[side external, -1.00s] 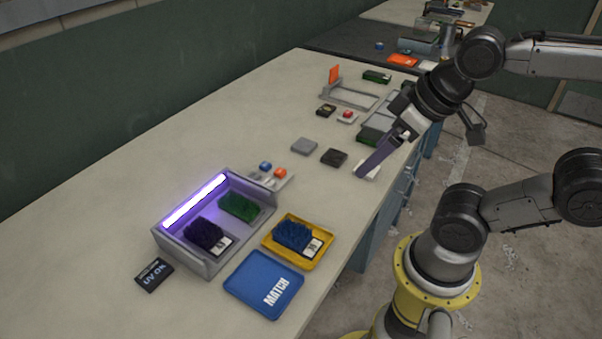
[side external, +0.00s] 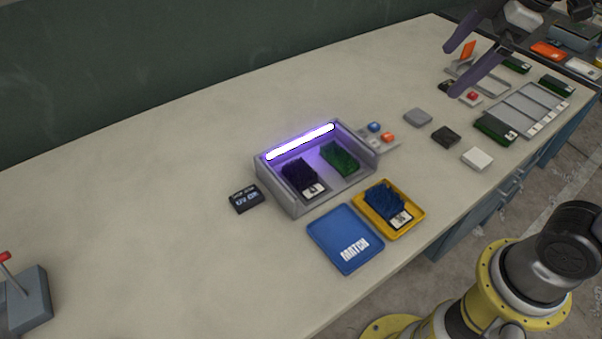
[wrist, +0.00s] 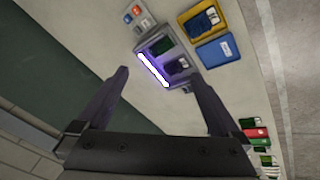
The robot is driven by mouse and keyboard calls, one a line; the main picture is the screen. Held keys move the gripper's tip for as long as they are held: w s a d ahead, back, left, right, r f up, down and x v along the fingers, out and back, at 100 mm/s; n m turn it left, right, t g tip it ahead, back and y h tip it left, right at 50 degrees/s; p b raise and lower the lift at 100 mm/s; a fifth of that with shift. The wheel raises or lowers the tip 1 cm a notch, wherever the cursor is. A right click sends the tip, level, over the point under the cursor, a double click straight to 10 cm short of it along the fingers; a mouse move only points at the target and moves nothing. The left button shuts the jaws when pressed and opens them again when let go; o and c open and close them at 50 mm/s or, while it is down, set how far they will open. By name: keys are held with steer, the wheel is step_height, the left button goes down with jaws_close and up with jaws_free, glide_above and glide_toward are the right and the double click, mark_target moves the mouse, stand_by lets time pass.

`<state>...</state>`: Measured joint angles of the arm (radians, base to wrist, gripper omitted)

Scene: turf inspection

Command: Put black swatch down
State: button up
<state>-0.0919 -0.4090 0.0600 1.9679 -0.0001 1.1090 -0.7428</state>
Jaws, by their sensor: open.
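A small flat black swatch (side external: 445,136) lies on the bench in the side external view, in a row between a grey swatch (side external: 418,117) and a white swatch (side external: 477,158). My gripper (side external: 450,72) is open above the far right part of the bench, clear of the row, with nothing between its fingers. The wrist view also shows my gripper (wrist: 160,75) with its two fingers spread and empty. I cannot make out the black swatch in the wrist view.
A lit UV box (side external: 290,207) holds a dark and a green turf piece. A yellow tray (side external: 418,225) with blue turf and an empty blue tray (side external: 336,226) are in front. A slotted rack (side external: 528,112) is at right. A red-topped lever (side external: 28,300) is far left. The back-left bench is clear.

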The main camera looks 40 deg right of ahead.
steer(key=w+a+n+g, duration=0.2)
steer(key=w+a+n, duration=0.35)
steer(key=w, duration=0.45)
steer(key=n+g, duration=0.3)
glide_above(290, 175)
step_height(290, 175, down, 16)
step_height(290, 175, down, 6)
steer(key=shift+w+d+f, duration=0.1)
steer(key=shift+d+f, duration=0.05)
steer(key=shift+f, duration=3.2)
steer(key=shift+r, duration=0.1)
steer(key=c, duration=1.1)
